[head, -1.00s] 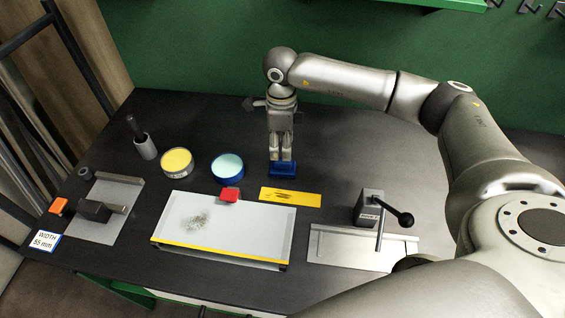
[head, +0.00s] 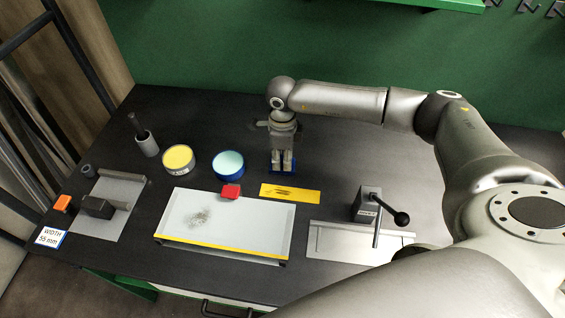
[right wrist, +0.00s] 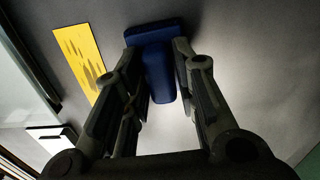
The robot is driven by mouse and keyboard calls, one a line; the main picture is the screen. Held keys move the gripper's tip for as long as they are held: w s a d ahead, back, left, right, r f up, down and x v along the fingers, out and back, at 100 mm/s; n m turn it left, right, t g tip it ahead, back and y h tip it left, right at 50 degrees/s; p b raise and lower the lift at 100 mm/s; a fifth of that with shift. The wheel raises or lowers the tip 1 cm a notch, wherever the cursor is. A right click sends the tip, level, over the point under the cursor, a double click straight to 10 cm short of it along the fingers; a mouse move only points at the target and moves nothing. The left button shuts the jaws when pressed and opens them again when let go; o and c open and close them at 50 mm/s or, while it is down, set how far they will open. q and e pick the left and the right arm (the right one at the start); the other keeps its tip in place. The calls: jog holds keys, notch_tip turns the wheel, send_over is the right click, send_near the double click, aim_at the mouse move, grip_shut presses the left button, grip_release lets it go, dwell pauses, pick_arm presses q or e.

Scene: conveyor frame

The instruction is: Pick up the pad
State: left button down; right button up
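The pad is a blue block with a raised blue grip, lying on the dark table; in the head view only its edges show below my right gripper (head: 282,164). In the right wrist view the pad (right wrist: 159,78) shows as a wide blue bar with its grip between my fingers. My right gripper points straight down, with one finger (right wrist: 205,85) on each side of the grip. The fingers are apart, and a narrow gap seems to remain beside the grip. My left gripper is not in view.
A yellow strip (head: 290,193) lies just in front of the pad. A light-blue tin (head: 228,164) and a yellow tin (head: 178,158) stand to its left. A white board (head: 228,220) with a red block (head: 231,191) lies nearer. A black-knobbed lever fixture (head: 369,203) stands front right.

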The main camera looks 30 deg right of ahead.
grip_shut()
jog(key=shift+r, duration=0.1)
jog(key=shift+r+b, duration=0.5)
jog(key=shift+r, duration=0.1)
jog(key=s+a+r+b, duration=0.4)
jog(key=s+r, duration=0.7)
jog(key=s, duration=0.2)
jog(key=shift+s+r, duration=0.2)
jog(key=shift+r, duration=0.1)
jog(key=shift+a, duration=0.1)
